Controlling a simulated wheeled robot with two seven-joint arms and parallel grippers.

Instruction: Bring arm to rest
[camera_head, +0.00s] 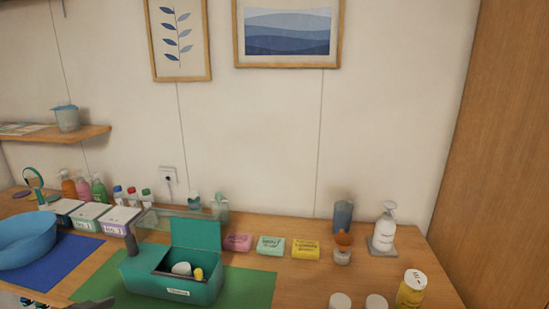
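A dark grey piece (92,303) shows at the bottom left edge and looks like part of my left gripper; most of it is cut off, so its fingers cannot be read. My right gripper is not in view. A teal box (170,283) stands on the green mat (255,287) with its lid (196,233) raised. A white item (181,268) and a yellow item (198,274) show inside it.
A blue basin (25,240) sits on the blue mat (55,265) at left. Lidded boxes (90,217) and bottles line the back. Soap bars (271,246), a white pump bottle (384,229) and a yellow can (411,288) stand right. Bare wood lies between them.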

